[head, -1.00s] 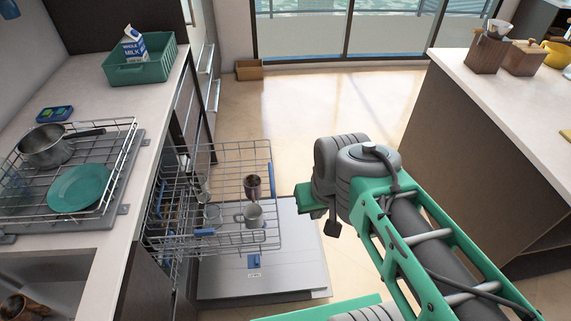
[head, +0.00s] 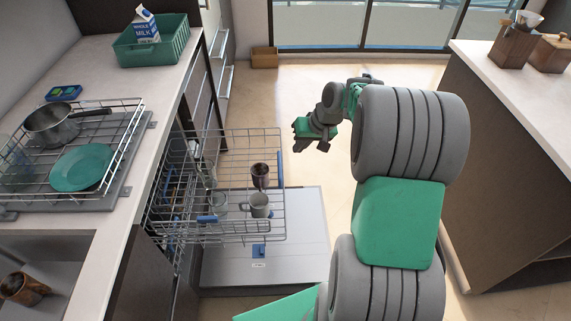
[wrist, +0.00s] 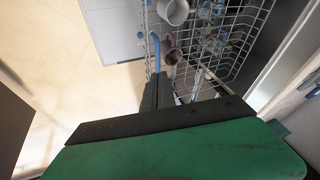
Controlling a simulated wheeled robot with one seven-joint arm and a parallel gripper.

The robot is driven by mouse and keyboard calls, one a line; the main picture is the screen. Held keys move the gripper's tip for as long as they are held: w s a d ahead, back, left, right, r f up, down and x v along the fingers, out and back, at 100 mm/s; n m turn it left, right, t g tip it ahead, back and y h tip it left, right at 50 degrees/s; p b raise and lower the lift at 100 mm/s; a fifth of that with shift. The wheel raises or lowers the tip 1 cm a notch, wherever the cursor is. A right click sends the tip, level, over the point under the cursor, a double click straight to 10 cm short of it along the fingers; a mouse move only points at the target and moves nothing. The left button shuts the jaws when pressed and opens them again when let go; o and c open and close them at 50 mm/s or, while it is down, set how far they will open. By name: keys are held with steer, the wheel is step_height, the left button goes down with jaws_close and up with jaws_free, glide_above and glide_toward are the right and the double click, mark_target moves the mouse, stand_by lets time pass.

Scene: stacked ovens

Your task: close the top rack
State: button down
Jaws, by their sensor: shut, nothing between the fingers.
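The top rack (head: 240,238) of the dishwasher is pulled out over the lowered door (head: 290,262) in the head view. It holds a dark cup (head: 260,175), a light mug (head: 259,205) and a clear glass. My gripper (head: 309,149) is beyond and to the right of the rack's outer edge, apart from it in the head view. In the wrist view my gripper (wrist: 158,92) is shut and empty, its fingers pointing towards the rack (wrist: 240,40). The dark cup (wrist: 172,55) and light mug (wrist: 173,10) also show there.
A counter (head: 150,85) on the left carries a green bin (head: 150,48) with a milk carton, and a drying rack with a pot (head: 52,122) and a green plate (head: 82,167). An island (head: 500,150) stands at the right. The floor between is clear.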

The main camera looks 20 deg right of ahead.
steer(key=w+d+f+m+t+y, duration=0.1)
steer(key=w+d+f, duration=0.2)
steer(key=d+f, duration=0.35)
steer(key=w+a+f, duration=0.5)
steer(key=a+f, duration=0.1)
steer(key=f, duration=0.2)
steer(key=shift+w+a+f+p, duration=0.35)
steer(key=shift+w+p, duration=0.05)
